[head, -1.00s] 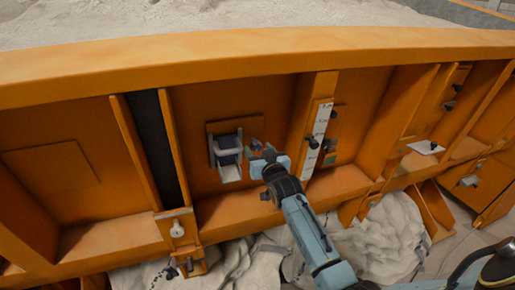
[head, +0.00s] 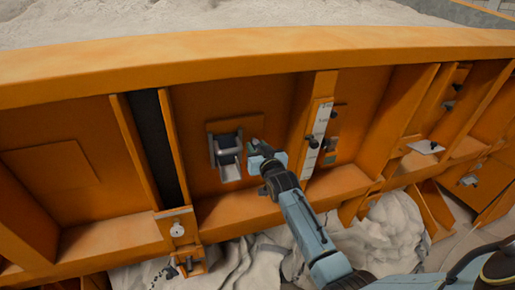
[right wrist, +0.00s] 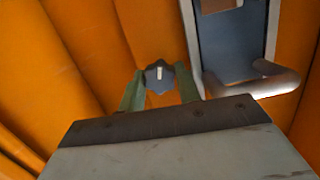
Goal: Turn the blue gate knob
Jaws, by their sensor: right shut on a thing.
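The blue gate knob (right wrist: 159,76) is a dark blue-grey, lobed dial with a pale pointer mark, upright in the right wrist view. It sits on the orange panel, right of a metal-framed box in the head view. My right gripper (head: 254,146) reaches it from the lower right and mostly covers it in that view. In the right wrist view its green fingers (right wrist: 160,88) stand on either side of the knob, shut on it. My left gripper is not in view.
The metal-framed box (head: 227,155) with its protruding bar (right wrist: 277,84) is close beside the gripper. An orange rib carries a white scale strip (head: 318,135) and black knobs to the right. A latch (head: 177,229) sits lower left. Sand fills the bed behind the orange rim (head: 200,62).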

